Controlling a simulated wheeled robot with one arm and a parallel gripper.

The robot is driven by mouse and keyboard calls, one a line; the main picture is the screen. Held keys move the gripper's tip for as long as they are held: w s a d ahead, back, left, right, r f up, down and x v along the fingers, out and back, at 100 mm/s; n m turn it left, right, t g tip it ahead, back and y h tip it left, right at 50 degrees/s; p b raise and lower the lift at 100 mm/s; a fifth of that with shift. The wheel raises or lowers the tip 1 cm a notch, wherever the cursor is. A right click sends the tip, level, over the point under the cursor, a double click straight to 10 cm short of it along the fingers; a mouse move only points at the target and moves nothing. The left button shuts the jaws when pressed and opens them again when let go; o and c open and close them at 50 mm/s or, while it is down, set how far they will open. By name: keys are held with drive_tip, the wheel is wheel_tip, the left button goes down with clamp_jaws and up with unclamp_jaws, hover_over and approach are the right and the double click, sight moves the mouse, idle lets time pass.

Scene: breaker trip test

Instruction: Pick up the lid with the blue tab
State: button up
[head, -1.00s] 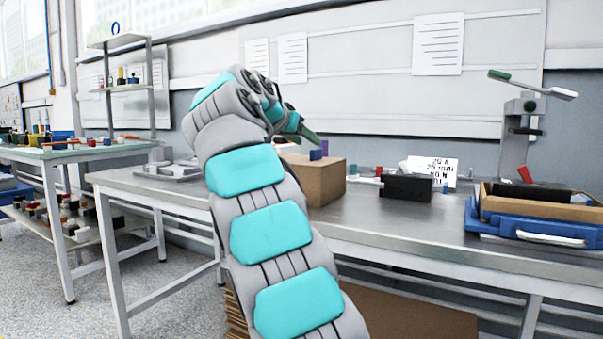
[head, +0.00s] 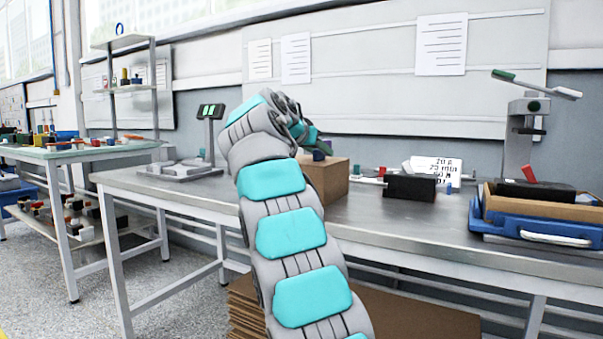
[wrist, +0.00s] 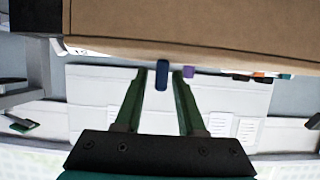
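A brown cardboard box (head: 336,182) stands on the metal bench, partly hidden by my arm. A blue tab (head: 318,155) stands up from its top, and a purple tab shows behind it in the wrist view (wrist: 188,71). I cannot tell the lid apart from the box (wrist: 200,25). My gripper (head: 312,142) is over the box top, its fingers mostly hidden in the head view. In the wrist view its green fingers (wrist: 160,73) are open. The blue tab (wrist: 161,82) appears between the fingertips, with a gap on each side; the depth is unclear.
A black block (head: 409,187) and a printed card (head: 437,168) are right of the box. A blue tray (head: 530,225) and a lever press (head: 518,135) are at the far right. A scale with a lit display (head: 211,112) is on the left. Bare bench lies in front.

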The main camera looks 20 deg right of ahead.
clamp_jaws()
idle(1.1)
